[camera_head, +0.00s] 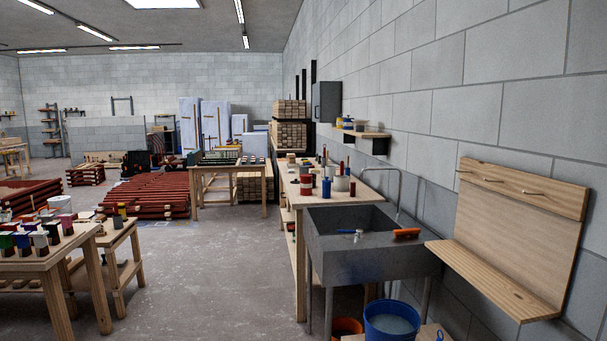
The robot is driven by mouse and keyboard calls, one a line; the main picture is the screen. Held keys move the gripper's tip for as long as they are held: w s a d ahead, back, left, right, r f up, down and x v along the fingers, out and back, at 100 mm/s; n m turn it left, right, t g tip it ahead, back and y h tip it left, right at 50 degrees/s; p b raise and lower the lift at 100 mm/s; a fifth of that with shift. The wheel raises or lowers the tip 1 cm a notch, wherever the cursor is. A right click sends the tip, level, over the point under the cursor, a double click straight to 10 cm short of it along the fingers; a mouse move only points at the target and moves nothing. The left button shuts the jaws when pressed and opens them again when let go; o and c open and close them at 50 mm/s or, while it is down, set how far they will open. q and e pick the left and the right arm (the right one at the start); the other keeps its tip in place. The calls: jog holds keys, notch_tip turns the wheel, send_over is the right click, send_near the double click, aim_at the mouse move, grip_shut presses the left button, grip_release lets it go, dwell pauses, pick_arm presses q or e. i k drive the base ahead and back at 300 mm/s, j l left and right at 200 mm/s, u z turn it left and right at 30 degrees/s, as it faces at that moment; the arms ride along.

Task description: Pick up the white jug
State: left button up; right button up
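I cannot single out a white jug with certainty. A small white container (341,184) stands among cans on the wooden workbench behind the sink; it is too small to tell whether it is a jug. Another white container (60,203), perhaps a bucket or pot, stands at the back of the left table. Neither of my grippers shows in the head view.
A grey sink (365,265) stands by the right wall, with an orange-handled tool (407,233) on its rim. A blue bucket (391,322) sits below. Open concrete floor (220,260) lies between.

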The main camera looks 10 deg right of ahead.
aim_at(330, 171)
jog(key=i+j+z, duration=0.2)
jog(key=i+j, duration=0.2)
jog(key=i, duration=0.35)
jog(key=i+j+z, duration=0.2)
jog(key=i+j, duration=0.35)
jog(key=i, duration=0.15)
jog(key=i+j+z, duration=0.15)
jog(key=i+j, duration=0.45)
jog(key=i+j+z, duration=0.2)
jog(key=i+j, duration=0.55)
jog(key=i+j+z, duration=0.2)
jog(key=i+j, duration=0.35)
jog(key=j, duration=0.25)
